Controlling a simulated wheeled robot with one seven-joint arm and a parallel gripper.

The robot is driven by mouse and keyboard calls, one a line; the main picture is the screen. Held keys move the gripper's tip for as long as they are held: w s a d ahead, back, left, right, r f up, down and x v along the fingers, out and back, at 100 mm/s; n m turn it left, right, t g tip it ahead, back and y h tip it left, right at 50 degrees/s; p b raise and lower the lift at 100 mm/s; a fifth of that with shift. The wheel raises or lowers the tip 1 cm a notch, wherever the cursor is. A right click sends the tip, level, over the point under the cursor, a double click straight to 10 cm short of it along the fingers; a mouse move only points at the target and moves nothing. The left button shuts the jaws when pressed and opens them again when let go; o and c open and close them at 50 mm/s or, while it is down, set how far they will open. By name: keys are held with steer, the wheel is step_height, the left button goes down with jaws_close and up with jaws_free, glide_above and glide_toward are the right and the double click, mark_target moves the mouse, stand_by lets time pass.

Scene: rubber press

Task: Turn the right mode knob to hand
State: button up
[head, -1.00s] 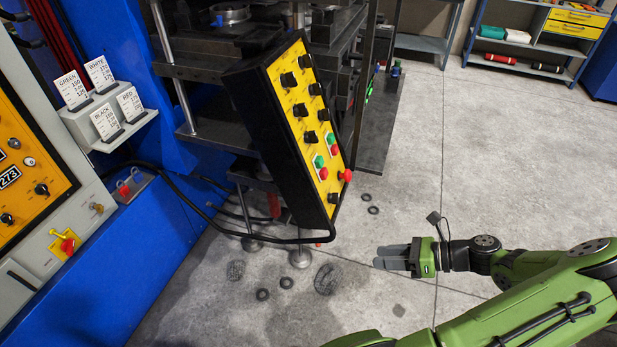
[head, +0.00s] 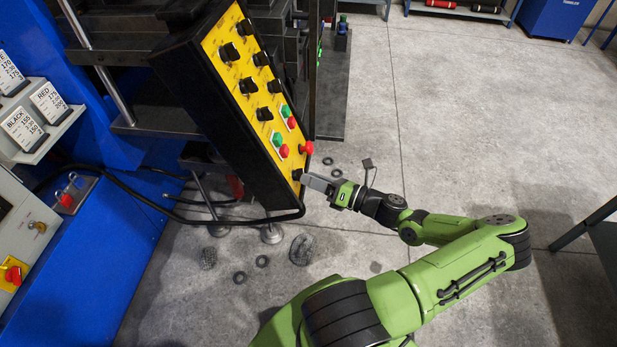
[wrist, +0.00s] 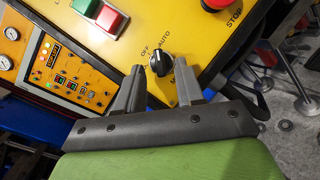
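The yellow control panel (head: 262,110) with black knobs stands tilted at centre left in the head view. A black mode knob (wrist: 160,65) shows near the middle of the wrist view, with OFF and AUTO printed by it; a third label is partly hidden. Its white mark seems to point toward OFF. In the head view the lowest knob (head: 297,174) is by my fingertips. My gripper (wrist: 160,85) is open, one finger to each side of the knob and just short of or beside it. Contact cannot be told.
A red STOP button (wrist: 215,5) sits up and right of the knob; it also sticks out in the head view (head: 307,148). Green (wrist: 110,20) and red buttons are up and left. Open floor lies to the right.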

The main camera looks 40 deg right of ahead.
steer(key=shift+x, duration=0.85)
steer(key=shift+c, duration=0.3)
jaws_close()
